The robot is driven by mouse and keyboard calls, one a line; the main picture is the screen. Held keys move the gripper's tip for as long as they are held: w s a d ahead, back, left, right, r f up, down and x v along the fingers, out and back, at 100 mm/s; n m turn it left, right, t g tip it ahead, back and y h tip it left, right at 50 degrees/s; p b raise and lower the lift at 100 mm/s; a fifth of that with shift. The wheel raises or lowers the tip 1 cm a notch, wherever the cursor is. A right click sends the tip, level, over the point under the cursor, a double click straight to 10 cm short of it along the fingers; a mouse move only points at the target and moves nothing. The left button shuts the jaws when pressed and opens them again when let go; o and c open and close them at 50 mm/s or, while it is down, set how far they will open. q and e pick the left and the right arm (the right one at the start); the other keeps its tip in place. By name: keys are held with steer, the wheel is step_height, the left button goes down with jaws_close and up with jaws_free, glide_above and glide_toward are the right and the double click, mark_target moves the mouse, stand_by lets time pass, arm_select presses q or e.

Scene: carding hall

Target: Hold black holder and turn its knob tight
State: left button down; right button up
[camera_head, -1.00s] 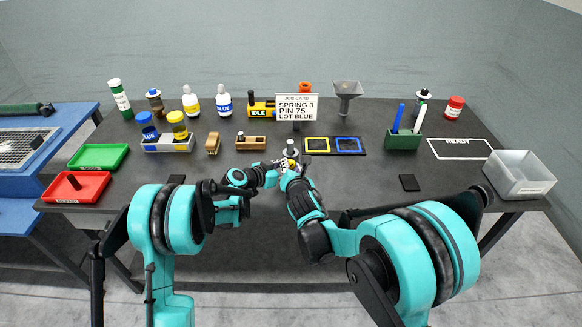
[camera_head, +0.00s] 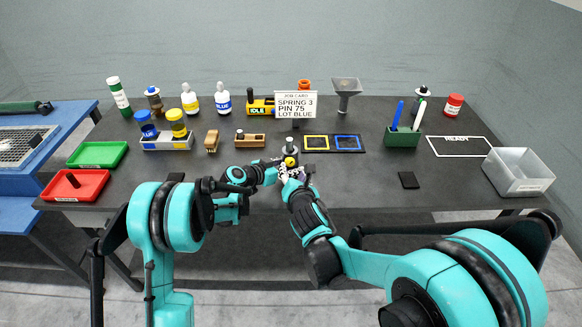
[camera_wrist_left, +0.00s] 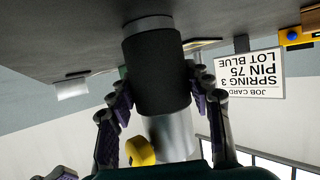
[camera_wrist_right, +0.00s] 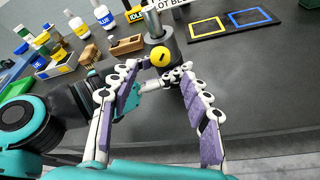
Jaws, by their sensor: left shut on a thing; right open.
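The black holder (camera_head: 290,147) stands upright on the dark table, with a metal upper part. Its yellow knob (camera_head: 290,162) faces my side; the knob also shows in the right wrist view (camera_wrist_right: 161,57), with a dark mark on its face. My left gripper (camera_head: 277,165) is shut on the holder; in the left wrist view its fingers lie on both sides of the black body (camera_wrist_left: 157,75). My right gripper (camera_wrist_right: 158,78) is open, its fingers apart, just in front of the knob. No contact between its fingertips and the knob shows.
A job card (camera_head: 296,104) stands behind the holder. A wooden block (camera_head: 250,140) lies to its left, and a mat with yellow and blue frames (camera_head: 334,145) to its right. A green pen holder (camera_head: 402,137) and a small black pad (camera_head: 408,180) are farther right. The table's front right is mostly clear.

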mark_target(290, 163)
steer(key=v, duration=0.5)
stand_by(0.3)
steer(key=w+f+m, duration=0.1)
steer(key=w+m, duration=0.2)
steer(key=m, duration=0.7)
steer(key=w+a+f+m, duration=0.1)
steer(key=w+m, duration=0.3)
steer(key=m, duration=0.7)
steer(key=w+f+m, duration=0.2)
steer(key=w+m, duration=0.2)
steer(key=m, duration=0.7)
steer(key=shift+a+h, duration=0.25)
steer(key=shift+h, duration=0.05)
